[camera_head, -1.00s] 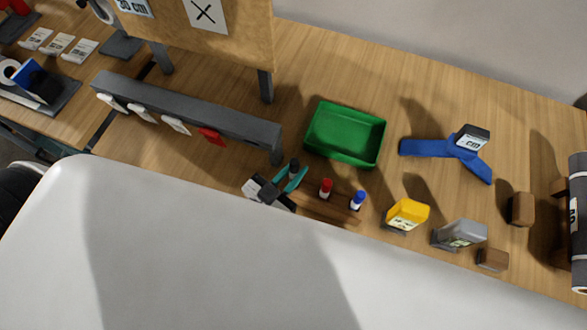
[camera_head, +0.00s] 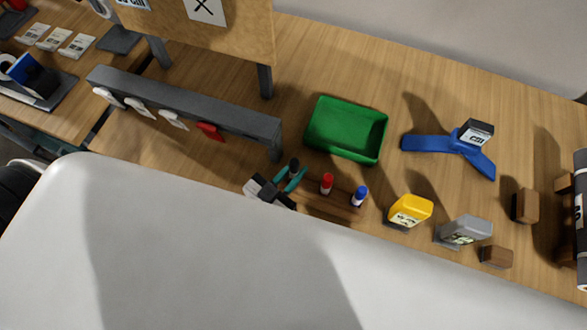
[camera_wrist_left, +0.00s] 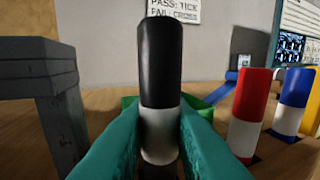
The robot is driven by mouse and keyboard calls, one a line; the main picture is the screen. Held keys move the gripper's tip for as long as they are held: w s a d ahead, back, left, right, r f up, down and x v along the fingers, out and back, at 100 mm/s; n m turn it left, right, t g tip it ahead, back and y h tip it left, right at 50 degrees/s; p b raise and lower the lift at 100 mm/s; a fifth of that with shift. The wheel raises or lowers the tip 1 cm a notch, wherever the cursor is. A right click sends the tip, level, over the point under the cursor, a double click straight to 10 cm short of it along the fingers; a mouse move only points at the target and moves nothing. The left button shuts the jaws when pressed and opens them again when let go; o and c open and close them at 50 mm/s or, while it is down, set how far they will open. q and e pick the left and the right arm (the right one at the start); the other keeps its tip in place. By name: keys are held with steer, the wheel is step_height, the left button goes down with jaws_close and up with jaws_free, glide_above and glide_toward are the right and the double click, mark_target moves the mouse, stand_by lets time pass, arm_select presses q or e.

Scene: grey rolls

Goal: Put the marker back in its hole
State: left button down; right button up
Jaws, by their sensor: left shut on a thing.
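The black marker (camera_head: 294,164) with a white lower body stands upright between the teal fingers of my left gripper (camera_head: 291,178). In the left wrist view the marker (camera_wrist_left: 160,62) fills the middle, and my left gripper (camera_wrist_left: 160,128) is shut on its white part. The brown wooden marker holder (camera_head: 334,209) carries a red marker (camera_head: 327,183) and a blue marker (camera_head: 360,195), both upright. My left gripper is at the holder's left end. The marker's lower tip and any hole beneath it are hidden. My right gripper is not in view.
A green tray (camera_head: 347,130) lies behind the holder. A grey rail (camera_head: 185,108) with hanging tags stands close on the left. A yellow item (camera_head: 410,210) and a grey item (camera_head: 465,230) stand to the right. A blue stand (camera_head: 430,144) is farther back.

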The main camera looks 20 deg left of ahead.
arm_select(q)
steer(key=shift+f+b, duration=0.6)
steer(key=shift+f, duration=0.4)
steer(key=c, duration=1.2)
jaws_free()
steer(key=shift+c, duration=0.2)
steer(key=b+v, duration=0.2)
steer(key=v, duration=1)
steer(key=shift+s, duration=0.1)
